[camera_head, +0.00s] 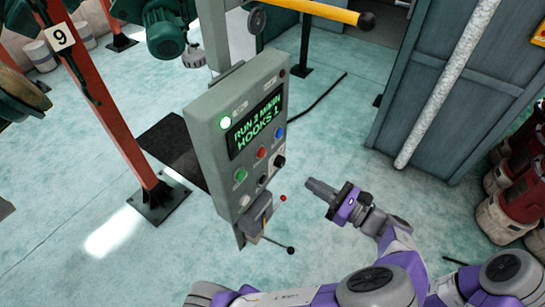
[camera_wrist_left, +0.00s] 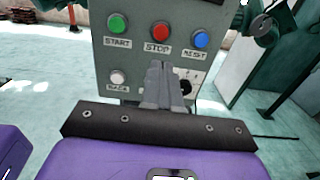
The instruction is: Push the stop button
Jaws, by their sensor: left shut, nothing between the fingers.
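The stop button is a red round button (camera_head: 262,152) on the front of a grey control box, between a green and a blue button. In the left wrist view it sits (camera_wrist_left: 160,32) above a label reading STOP. My left gripper (camera_head: 310,185) is shut and empty, in front of the box and apart from it in the head view. In the left wrist view its closed fingertips (camera_wrist_left: 159,68) point at the panel just below the STOP label. My right gripper is not in view.
The control box (camera_head: 205,118) has a lit display (camera_head: 258,122). Green start (camera_wrist_left: 117,24) and blue reset (camera_wrist_left: 200,38) buttons flank the stop button. A white button (camera_wrist_left: 117,77) and a black knob (camera_wrist_left: 185,87) sit lower. A lever with a black ball (camera_head: 291,250) sticks out below.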

